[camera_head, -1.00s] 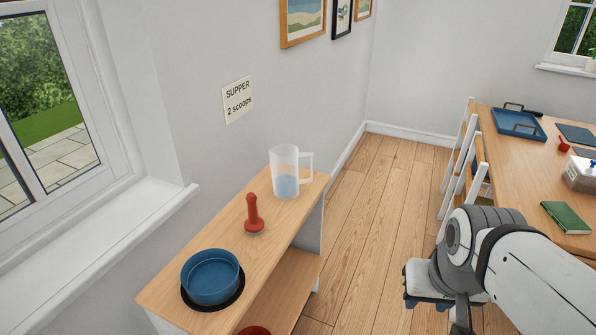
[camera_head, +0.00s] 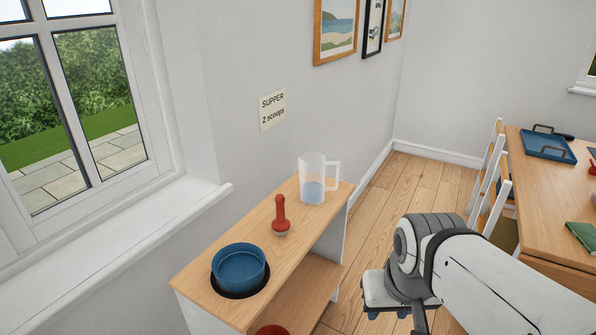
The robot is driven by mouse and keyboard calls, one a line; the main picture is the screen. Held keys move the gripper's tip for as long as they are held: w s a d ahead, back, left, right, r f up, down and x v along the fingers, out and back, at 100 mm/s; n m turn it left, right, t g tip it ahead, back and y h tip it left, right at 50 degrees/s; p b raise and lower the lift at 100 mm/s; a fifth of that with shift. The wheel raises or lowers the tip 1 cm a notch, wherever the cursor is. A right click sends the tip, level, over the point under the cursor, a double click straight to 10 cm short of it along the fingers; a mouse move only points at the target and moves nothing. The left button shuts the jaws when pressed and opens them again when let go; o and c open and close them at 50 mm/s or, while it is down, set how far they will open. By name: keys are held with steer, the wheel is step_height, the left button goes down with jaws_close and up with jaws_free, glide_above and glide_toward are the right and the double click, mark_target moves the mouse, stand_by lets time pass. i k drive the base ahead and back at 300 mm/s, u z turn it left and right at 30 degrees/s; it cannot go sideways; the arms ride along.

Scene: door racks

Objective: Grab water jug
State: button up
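The water jug (camera_head: 314,182) is a translucent, frosted pitcher with some blue water low inside. It stands upright near the far end of the wooden shelf top (camera_head: 213,235), with its handle (camera_head: 335,176) facing right. My arm enters from the lower right, and my gripper (camera_head: 400,312) is at the bottom edge of the picture, right of the shelf unit and clear of the jug. Its fingers are mostly cut off or hidden, so I cannot tell how far apart they are. Nothing shows held in it.
A red-handled tool (camera_head: 281,215) stands close to the jug, toward the viewer. A blue bowl (camera_head: 240,266) sits on a dark round mat at the near end. A wall and window ledge bound the left. A table (camera_head: 560,200) and chairs stand right; floor between is clear.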

mark_target(312, 166)
steer(key=u, duration=0.1)
steer(key=i, duration=1)
steer(key=u, duration=0.05)
